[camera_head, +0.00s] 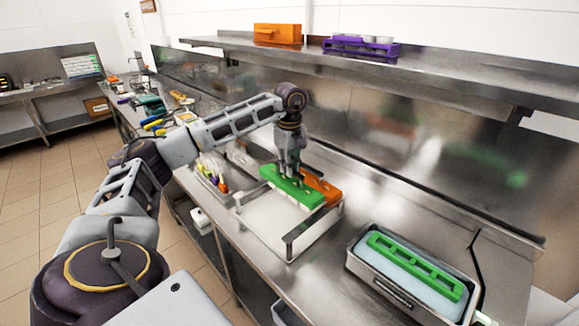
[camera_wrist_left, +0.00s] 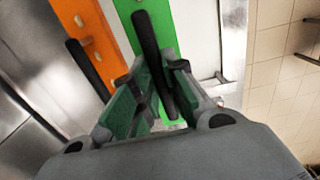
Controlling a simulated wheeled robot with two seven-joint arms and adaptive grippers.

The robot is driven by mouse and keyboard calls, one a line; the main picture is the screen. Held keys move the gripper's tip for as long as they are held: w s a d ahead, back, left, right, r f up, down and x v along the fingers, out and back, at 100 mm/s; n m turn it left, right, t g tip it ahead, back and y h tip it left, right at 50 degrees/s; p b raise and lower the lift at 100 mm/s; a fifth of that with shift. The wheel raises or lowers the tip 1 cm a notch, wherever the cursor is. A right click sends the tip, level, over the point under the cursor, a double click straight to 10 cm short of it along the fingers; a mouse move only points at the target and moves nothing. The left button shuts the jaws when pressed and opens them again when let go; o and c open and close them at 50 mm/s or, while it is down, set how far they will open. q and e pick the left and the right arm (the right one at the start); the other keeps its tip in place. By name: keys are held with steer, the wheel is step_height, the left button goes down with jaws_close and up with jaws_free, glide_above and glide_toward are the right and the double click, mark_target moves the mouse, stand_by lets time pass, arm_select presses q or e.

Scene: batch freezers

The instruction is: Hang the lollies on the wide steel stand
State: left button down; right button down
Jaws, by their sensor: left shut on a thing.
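My left gripper (camera_head: 290,172) points down and is shut on a green lolly holder (camera_head: 293,188) over the wide steel stand (camera_head: 291,243). An orange lolly holder (camera_head: 322,188) lies beside the green one, on its right and toward the wall, at the stand. In the left wrist view, the fingers (camera_wrist_left: 158,72) are at the green holder (camera_wrist_left: 190,38), with the orange holder (camera_wrist_left: 90,38) alongside. I cannot tell whether the green holder rests on the stand's rails. Another green holder (camera_head: 413,268) sits on a steel bath (camera_head: 366,267) at the right. My right gripper is not seen.
A wall shelf (camera_head: 400,65) above carries an orange holder (camera_head: 277,34) and a purple holder (camera_head: 361,47). A bin with colourful handles (camera_head: 217,180) stands left of the stand. The steel counter (camera_head: 385,205) between stand and bath is bare.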

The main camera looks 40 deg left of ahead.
mark_target(290, 181)
arm_select(q)
steer(key=shift+f, duration=0.45)
stand_by(0.3)
steer(key=shift+f+b, duration=0.25)
steer(key=shift+b, duration=0.15)
stand_by(0.7)
steer(key=shift+f+b, duration=0.45)
steer(key=shift+f, duration=0.35)
stand_by(0.5)
steer(key=shift+f, duration=0.45)
stand_by(1.1)
steer(key=c, duration=1.4)
jaws_free()
steer(key=shift+o, duration=0.2)
steer(key=shift+r, duration=0.15)
steer(key=shift+r, duration=5.85)
